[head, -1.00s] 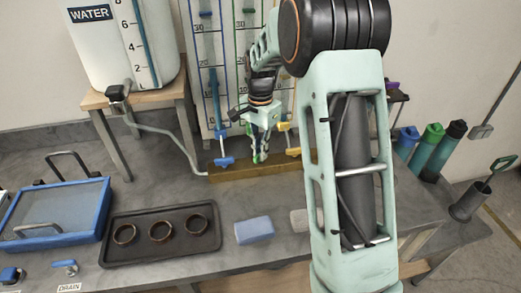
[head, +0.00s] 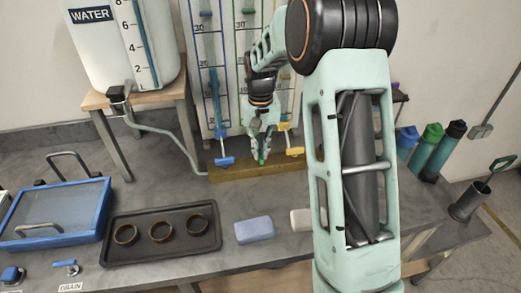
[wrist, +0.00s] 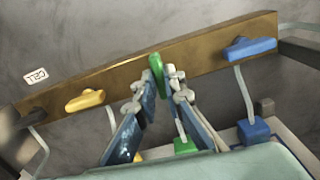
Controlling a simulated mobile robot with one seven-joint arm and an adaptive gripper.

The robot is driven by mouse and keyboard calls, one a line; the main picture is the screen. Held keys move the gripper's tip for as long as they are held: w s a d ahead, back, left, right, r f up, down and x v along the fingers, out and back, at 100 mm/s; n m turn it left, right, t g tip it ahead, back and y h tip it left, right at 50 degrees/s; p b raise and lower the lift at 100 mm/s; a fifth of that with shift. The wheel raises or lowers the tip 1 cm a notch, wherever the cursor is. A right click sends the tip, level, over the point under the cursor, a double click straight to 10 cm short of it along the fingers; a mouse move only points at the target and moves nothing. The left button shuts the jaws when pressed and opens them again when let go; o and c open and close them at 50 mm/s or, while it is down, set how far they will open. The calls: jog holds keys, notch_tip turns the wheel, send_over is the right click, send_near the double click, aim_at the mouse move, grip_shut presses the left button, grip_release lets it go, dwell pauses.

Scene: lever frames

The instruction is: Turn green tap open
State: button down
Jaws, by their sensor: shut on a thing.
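The green tap (wrist: 156,63) is on a brown wooden bar (wrist: 205,65), between a yellow tap (wrist: 85,100) and a blue tap (wrist: 250,48). In the wrist view its handle points across the bar, while the yellow and blue handles lie roughly along it. My gripper (wrist: 158,80) is shut on the green handle, one fingertip on each side. In the head view my gripper (head: 262,157) reaches down to the bar, and only a bit of the green tap (head: 263,161) shows below the fingers.
The blue tap (head: 225,161) and yellow tap (head: 294,151) stand close on either side. A tray with three rings (head: 112,251), a blue sponge-like block (head: 254,230) and a blue-framed box (head: 95,225) are on the bench. A water tank (head: 105,45) stands back left.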

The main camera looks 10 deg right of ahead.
aim_at(260, 153)
jog(key=shift+n, duration=0.5)
jog(key=c, duration=2)
grip_release()
notch_tip(260, 153, up, 12)
jog(key=shift+r, duration=0.1)
